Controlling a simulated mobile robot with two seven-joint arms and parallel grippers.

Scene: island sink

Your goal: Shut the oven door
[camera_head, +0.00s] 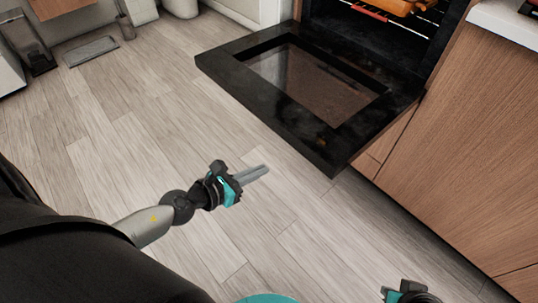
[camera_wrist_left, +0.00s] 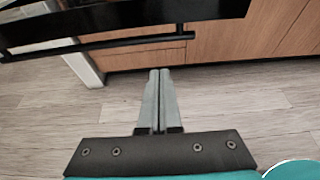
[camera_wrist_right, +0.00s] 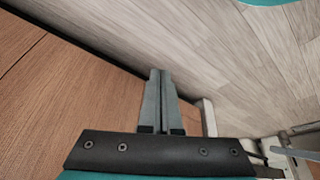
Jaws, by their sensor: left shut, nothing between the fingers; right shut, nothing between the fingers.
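The black oven door (camera_head: 228,66) hangs open, folded down and out from the oven (camera_head: 378,40) in the head view, with a glass pane in its middle. Its dark edge and bar handle (camera_wrist_left: 110,42) cross the top of the left wrist view. My left gripper (camera_head: 264,169) is shut and empty, over the floor in front of the door and apart from it. It also shows in the left wrist view (camera_wrist_left: 159,72). My right gripper (camera_wrist_right: 160,74) is shut and empty beside wooden cabinet fronts; in the head view only part of its wrist shows at the bottom right.
Wooden cabinets (camera_head: 465,140) with a white countertop (camera_head: 510,24) stand right of the oven. Orange food (camera_head: 398,6) sits on a rack inside the oven. A bin (camera_head: 30,45) and a floor grate (camera_head: 91,51) are at the upper left. The plank floor (camera_head: 120,130) left of the door is clear.

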